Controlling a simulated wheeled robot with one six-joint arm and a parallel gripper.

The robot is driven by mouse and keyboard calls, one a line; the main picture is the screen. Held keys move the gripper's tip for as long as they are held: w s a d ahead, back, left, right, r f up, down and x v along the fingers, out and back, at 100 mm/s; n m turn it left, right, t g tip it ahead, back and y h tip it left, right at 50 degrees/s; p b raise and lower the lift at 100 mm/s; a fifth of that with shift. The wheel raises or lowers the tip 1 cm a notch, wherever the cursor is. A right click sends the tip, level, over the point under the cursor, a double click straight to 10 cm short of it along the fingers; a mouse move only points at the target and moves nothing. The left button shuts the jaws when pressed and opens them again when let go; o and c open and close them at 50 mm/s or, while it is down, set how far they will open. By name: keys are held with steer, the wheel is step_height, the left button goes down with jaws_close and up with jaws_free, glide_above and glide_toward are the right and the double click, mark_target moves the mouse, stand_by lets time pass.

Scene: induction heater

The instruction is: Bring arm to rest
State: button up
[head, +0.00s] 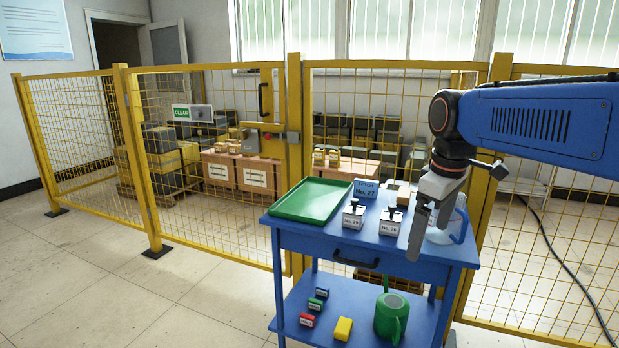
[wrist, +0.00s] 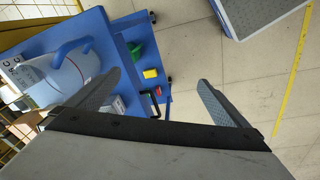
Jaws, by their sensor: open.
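My gripper (head: 420,230) hangs from my blue arm at the right of the head view, in front of the right part of the blue cart. Its fingers point down. In the wrist view my gripper (wrist: 165,90) has its two fingers wide apart with nothing between them. A clear jug with a blue handle (head: 461,222) stands on the cart top, partly hidden behind my gripper; it also shows at the left of the wrist view (wrist: 62,78).
The blue cart (head: 290,240) carries a green tray (head: 312,199), two small labelled boxes (head: 354,215) (head: 391,222) and a blue sign (head: 366,188). Its lower shelf holds a green watering can (head: 391,315) and small coloured blocks. A yellow mesh fence (head: 215,165) stands behind. Floor at left is clear.

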steer(key=s+d+f+m+t, duration=0.1)
steer(key=s+f+m, duration=0.3)
steer(key=s, duration=0.7)
step_height(320, 180, down, 3)
steer(key=shift+s+d+r+m+t, duration=0.1)
steer(key=shift+s+d+m+t, duration=0.1)
steer(key=shift+d+m+t, duration=0.35)
steer(key=s+f+m, duration=0.1)
steer(key=s+f, duration=0.1)
steer(key=s+d+f+m, duration=0.1)
steer(key=s+f, duration=0.2)
steer(key=s+f+m+t, duration=0.1)
steer(key=s+f, duration=0.1)
steer(key=f, duration=0.1)
steer(key=shift+s+d+m, duration=0.15)
steer(key=shift+s+m, duration=0.2)
steer(key=shift+s, duration=0.05)
steer(key=shift+c, duration=0.3)
